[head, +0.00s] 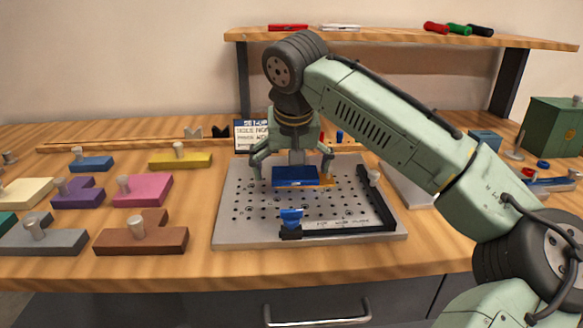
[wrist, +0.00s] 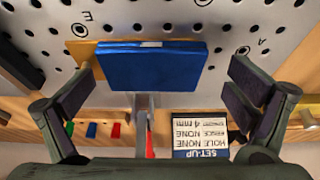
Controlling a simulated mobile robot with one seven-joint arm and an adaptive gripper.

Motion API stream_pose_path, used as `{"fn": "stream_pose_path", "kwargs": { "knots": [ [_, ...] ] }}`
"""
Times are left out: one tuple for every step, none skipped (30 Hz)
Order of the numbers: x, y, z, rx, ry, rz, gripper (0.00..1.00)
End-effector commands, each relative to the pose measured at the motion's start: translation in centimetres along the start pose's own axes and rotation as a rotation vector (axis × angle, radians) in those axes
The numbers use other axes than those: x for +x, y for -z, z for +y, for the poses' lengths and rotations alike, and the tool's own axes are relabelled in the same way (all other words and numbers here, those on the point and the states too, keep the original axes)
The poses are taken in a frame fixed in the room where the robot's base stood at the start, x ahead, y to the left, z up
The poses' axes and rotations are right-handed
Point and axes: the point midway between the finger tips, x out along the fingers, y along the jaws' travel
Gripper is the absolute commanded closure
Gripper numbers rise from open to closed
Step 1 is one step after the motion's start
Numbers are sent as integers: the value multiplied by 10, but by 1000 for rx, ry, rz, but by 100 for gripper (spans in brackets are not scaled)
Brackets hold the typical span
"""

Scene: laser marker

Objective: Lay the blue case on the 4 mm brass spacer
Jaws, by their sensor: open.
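The blue case (head: 295,176) lies flat toward the back of the perforated metal plate (head: 240,225). It also shows in the wrist view (wrist: 150,70). The brass spacer (head: 327,180) is under the case, with a strip showing past its side; that strip also shows in the wrist view (wrist: 80,52). The spacer's covered part is hidden. My gripper (head: 292,170) is above the plate, pointing down, its fingers spread on either side of the case. In the wrist view (wrist: 163,75) gaps show between the fingers and the case.
A black fence (head: 377,205) runs along the plate's right and front. A blue-topped stop (head: 291,218) stands at the front. The set-up card (wrist: 200,133) behind the plate reads 4 mm, hole none, fence none. Several knobbed coloured blocks, including a brown one (head: 140,240), lie at left.

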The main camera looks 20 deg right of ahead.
Motion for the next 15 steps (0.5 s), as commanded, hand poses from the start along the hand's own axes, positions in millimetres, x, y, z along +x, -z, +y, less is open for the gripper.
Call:
{"fn": "stream_pose_path", "kwargs": {
  "knots": [
    [0, 0, 0, 0, 0, 0, 1],
    [-1, 0, 0, 0, -1, 0, 1],
    [-3, 1, 0, 1, -1, 1, 1],
    [-4, 2, 0, 1, -1, 1, 1],
    [-6, 2, 0, 0, 0, 1, 1],
    [-11, 2, 0, 0, 0, 1, 1],
    [-15, 2, 0, 0, 1, 1, 1],
    [-20, 2, 0, 1, 1, 2, 1],
    [-28, 2, 0, 1, 1, 2, 1],
    [-34, 2, 0, 0, 2, 3, 1],
    [-41, 2, 0, 0, 1, 3, 1],
    [-50, 2, 0, 1, 1, 3, 1],
    [-57, 2, 0, 1, 1, 3, 1],
    [-64, 2, 0, 0, 2, 2, 1],
    [-73, 2, -1, 0, 2, 2, 1]
  ]
}}
